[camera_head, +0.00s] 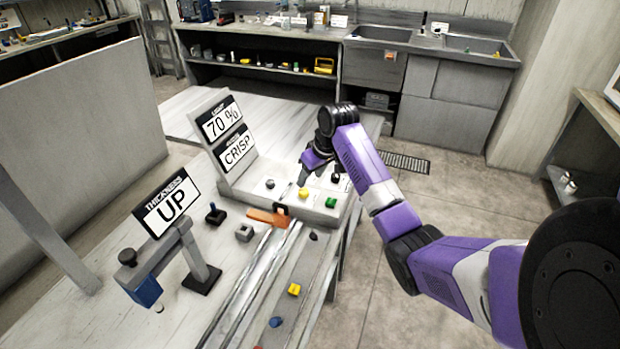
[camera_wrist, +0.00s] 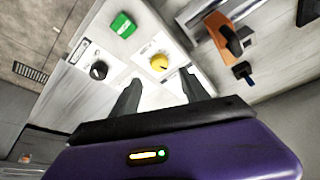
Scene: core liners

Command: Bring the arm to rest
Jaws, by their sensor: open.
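My purple and black arm reaches in from the right in the head view, bent over the workbench (camera_head: 120,300). My gripper (camera_head: 303,183) points down above the white control panel (camera_head: 262,180). In the wrist view my gripper (camera_wrist: 163,92) has its two dark fingers apart with nothing between them. A yellow button (camera_wrist: 159,62), a green button (camera_wrist: 122,25) and a black knob (camera_wrist: 98,70) are on the panel beyond the fingertips. They also show in the head view as the yellow button (camera_head: 303,193), green button (camera_head: 331,202) and black knob (camera_head: 335,177).
Signs on the bench read "70 %" (camera_head: 220,120), "CRISP" (camera_head: 236,149) and "UP" (camera_head: 171,207). A blue and grey gauge stand (camera_head: 150,285) is at the left. An orange part (camera_head: 268,218) sits at the rail's top (camera_head: 262,270). Open floor (camera_head: 440,195) lies right of the bench.

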